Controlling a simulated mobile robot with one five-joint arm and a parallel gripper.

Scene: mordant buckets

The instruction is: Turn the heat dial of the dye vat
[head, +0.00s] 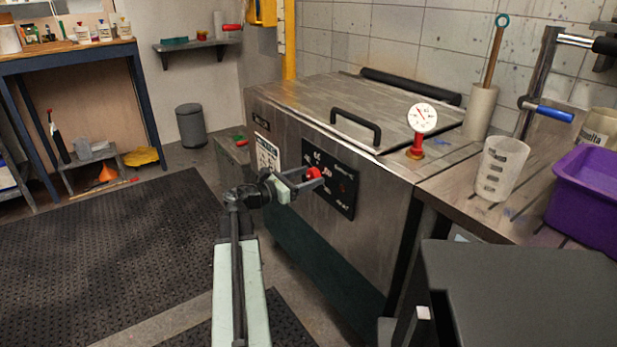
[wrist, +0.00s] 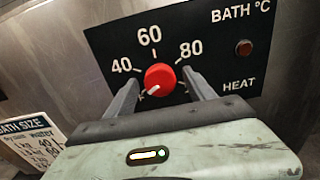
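The dye vat (head: 378,232) is a steel box with a lid and a black handle. Its black front panel (head: 343,196) carries the red heat dial (head: 314,172). In the wrist view the dial (wrist: 160,77) sits below the marks 40, 60 and 80, beside the words BATH °C and HEAT. Its white pointer line points to the lower left, below the 40 mark. My gripper (wrist: 160,84) is open, one finger on each side of the dial, with a visible gap on both sides. In the head view my gripper (head: 313,179) is at the panel.
A dial thermometer (head: 422,118) stands on the vat's top right. A measuring beaker (head: 499,168) and a purple tub (head: 585,185) are on the right-hand counter. A dark mat (head: 110,265) covers the floor at left. A dark lamp (wrist: 244,48) is on the panel.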

